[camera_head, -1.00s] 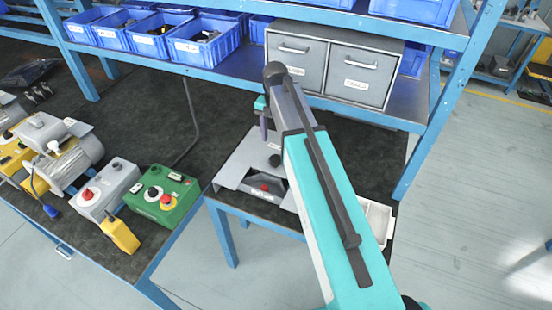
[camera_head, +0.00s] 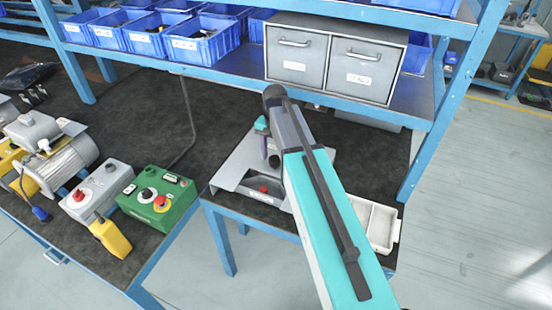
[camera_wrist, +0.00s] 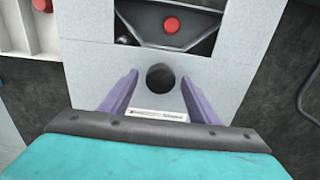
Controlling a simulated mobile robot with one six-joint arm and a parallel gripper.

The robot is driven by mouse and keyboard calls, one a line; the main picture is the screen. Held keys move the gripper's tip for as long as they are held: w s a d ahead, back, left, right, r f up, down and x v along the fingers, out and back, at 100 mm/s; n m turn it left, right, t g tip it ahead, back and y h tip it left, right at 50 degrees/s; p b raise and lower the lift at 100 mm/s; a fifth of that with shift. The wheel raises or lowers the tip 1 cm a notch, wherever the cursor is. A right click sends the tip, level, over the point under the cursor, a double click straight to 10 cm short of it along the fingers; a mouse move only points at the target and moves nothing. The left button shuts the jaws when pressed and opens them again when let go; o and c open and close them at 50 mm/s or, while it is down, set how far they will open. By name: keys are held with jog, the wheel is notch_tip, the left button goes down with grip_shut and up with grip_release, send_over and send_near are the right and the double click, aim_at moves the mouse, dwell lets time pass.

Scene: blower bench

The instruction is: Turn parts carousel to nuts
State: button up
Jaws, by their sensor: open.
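The parts carousel (camera_head: 240,180) is a light grey flat-topped housing on the bench, with a dark cut-out window. A red round piece (camera_wrist: 171,24) shows in the window in the wrist view. A black round knob (camera_wrist: 160,77) stands on the top plate, and it also shows in the head view (camera_head: 274,160). My gripper (camera_wrist: 158,80) is open, its two purple fingers on either side of the knob with gaps visible. In the head view my gripper (camera_head: 263,147) is partly hidden by the arm. A small label (camera_wrist: 158,115) on the plate is too small to read.
A white divided tray (camera_head: 373,222) lies right of the carousel. A grey two-drawer cabinet (camera_head: 335,62) and blue bins (camera_head: 200,45) stand on the shelf behind. A green control box (camera_head: 157,198) with a yellow pendant (camera_head: 110,238) is at left. Dark bench surface is free behind the carousel.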

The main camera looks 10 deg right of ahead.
jog(key=shift+f, duration=0.1)
jog(key=c, duration=1.2)
jog(key=shift+d, duration=0.25)
grip_shut()
jog(key=shift+a, duration=0.3)
